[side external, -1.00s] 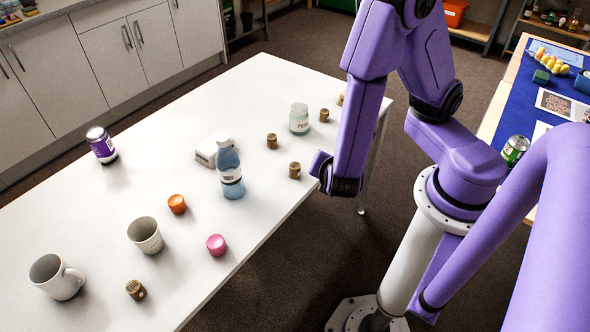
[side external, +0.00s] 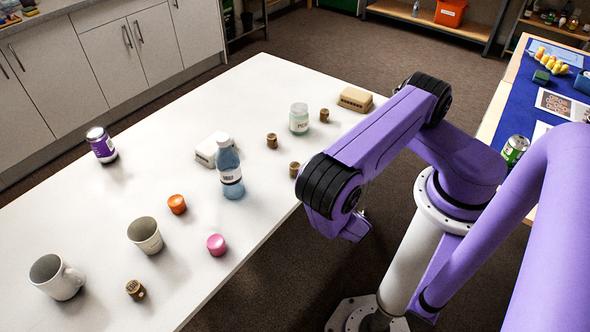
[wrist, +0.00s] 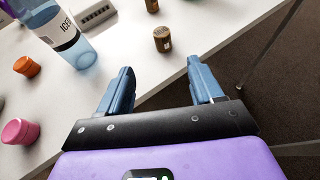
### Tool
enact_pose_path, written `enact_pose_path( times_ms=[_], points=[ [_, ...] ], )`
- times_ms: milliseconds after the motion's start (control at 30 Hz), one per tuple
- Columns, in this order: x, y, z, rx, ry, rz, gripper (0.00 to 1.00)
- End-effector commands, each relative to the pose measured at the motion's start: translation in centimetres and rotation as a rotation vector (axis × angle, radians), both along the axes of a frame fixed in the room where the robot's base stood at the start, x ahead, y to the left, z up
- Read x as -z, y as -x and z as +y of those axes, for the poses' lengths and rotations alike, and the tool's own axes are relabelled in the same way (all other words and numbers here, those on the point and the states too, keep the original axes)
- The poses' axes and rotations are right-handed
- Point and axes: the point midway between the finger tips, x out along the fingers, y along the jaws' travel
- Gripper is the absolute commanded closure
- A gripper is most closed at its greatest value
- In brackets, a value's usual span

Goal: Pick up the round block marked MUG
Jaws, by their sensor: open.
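Several small brown round blocks stand on the white table; their lettering is too small to read, so I cannot tell which says MUG. One (side external: 136,290) stands at the front left near the mugs, with a dark mark. Others stand behind the bottle (side external: 272,141), near the jar (side external: 324,115), and by the table's right edge (side external: 294,169). In the wrist view a brown block (wrist: 162,39) stands beyond my fingertips, and another (wrist: 152,5) is cut by the top edge. My gripper (wrist: 162,88) is open and empty, over the table edge; my arm hides it in the side view.
A blue bottle (side external: 230,175), a white box (side external: 207,150), an orange block (side external: 177,204), a pink block (side external: 216,244), a white mug (side external: 57,277), a grey cup (side external: 145,235), a jar (side external: 299,119), a purple-labelled jar (side external: 101,144) and a tan box (side external: 355,99) stand apart.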

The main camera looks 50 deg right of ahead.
Motion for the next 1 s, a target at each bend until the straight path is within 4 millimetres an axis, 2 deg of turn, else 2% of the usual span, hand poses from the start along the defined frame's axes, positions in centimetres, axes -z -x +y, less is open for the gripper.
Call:
enact_pose_path(
  times_ms=[533, 867, 1000],
  points=[
    [3.5, -7.2, -4.4, 0.009, -0.002, -0.001, 0.35],
    [4.5, -9.0, -5.5, 0.007, -0.001, -0.001, 0.35],
    [5.5, -10.4, -6.5, 0.009, -0.003, -0.003, 0.35]
  ],
)
